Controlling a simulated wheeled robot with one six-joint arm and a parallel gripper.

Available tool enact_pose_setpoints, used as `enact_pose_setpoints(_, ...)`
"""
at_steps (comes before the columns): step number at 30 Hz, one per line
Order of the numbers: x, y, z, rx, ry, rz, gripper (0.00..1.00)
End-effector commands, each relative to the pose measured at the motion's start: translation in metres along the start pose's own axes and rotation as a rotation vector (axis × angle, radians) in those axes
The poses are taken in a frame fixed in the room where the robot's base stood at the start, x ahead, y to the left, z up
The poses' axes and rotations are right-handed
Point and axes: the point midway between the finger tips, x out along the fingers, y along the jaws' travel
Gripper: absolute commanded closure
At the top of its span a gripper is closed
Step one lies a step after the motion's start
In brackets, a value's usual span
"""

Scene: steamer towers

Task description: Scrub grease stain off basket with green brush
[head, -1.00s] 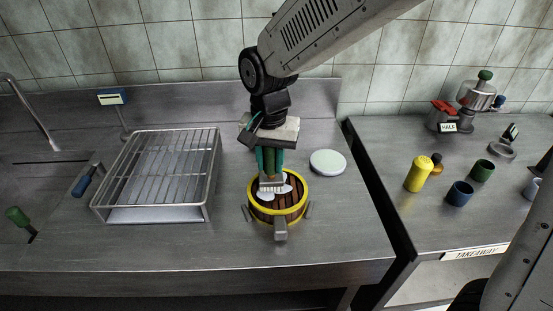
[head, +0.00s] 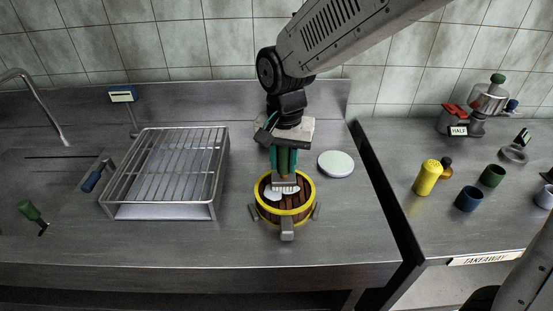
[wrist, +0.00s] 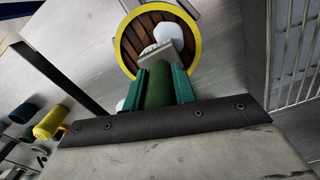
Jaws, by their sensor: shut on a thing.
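The round basket (head: 261,209) has a yellow rim and dark brown slats, and it stands on the steel counter in a holder with grey tabs. It also shows at the top of the wrist view (wrist: 128,42). My gripper (head: 284,160) is above it, its teal fingers shut on the green handle of the brush (wrist: 158,88). The pale brush head (head: 285,187) points down inside the rim; whether it touches the slats I cannot tell. White rounded patches (wrist: 169,34) lie on the slats beside the head. I cannot make out a grease stain, and the head hides part of the slats.
A wire rack on a tray (head: 215,190) stands left of the basket, with a blue-handled tool (head: 92,181) beside it. A white disc (head: 336,163) lies behind right. A gap separates the right counter, which holds a yellow shaker (head: 427,178) and cups (head: 469,199).

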Motion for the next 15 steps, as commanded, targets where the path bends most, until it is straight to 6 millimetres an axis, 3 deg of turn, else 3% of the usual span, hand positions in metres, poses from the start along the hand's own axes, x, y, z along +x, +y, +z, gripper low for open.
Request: enact_pose_setpoints(15,0.0007,0.0077,-0.0017,0.002,-0.001,0.002,1.00)
